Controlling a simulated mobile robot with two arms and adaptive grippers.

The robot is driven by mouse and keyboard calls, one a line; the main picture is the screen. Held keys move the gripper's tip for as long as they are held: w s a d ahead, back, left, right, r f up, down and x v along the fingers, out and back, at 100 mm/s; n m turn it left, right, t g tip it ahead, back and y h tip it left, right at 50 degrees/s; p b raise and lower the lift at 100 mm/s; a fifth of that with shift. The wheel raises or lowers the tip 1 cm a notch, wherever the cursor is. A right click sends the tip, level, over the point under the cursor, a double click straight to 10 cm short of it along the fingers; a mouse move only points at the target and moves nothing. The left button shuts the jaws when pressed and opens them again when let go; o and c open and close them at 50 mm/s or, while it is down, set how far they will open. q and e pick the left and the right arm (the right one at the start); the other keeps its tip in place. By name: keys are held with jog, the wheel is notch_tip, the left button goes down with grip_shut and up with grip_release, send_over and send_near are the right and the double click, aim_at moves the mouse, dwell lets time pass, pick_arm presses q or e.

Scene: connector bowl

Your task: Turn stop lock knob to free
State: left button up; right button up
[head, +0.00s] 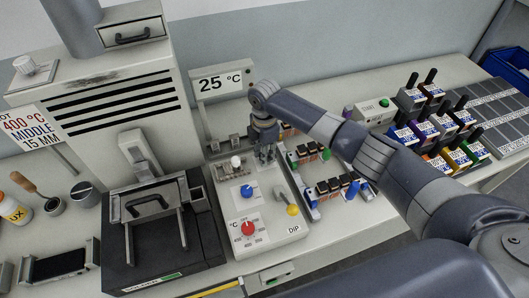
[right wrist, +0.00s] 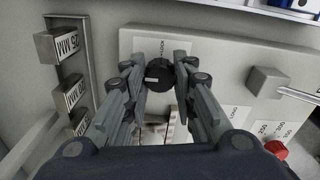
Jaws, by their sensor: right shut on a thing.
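The stop lock knob (right wrist: 160,74) is a round black knob with a small pale mark. It sits on a light panel (right wrist: 215,45) in the right wrist view, below a small label that seems to read LOCK. My right gripper (right wrist: 156,72) has one finger on each side of the knob and is shut on it. In the head view my right gripper (head: 265,152) points down at the back of the control box (head: 265,245) and hides the knob there. My left gripper is not in view.
The control box carries blue (head: 248,191), red (head: 248,228) and yellow (head: 292,210) controls. A black machine (head: 190,262) stands to its left. Connector racks (head: 335,187) stand close on the right. In the right wrist view, MM-marked blocks (right wrist: 60,45) line the left side.

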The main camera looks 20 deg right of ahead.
jog(key=o, duration=1.1)
notch_tip(320, 180, up, 12)
dwell(0.5)
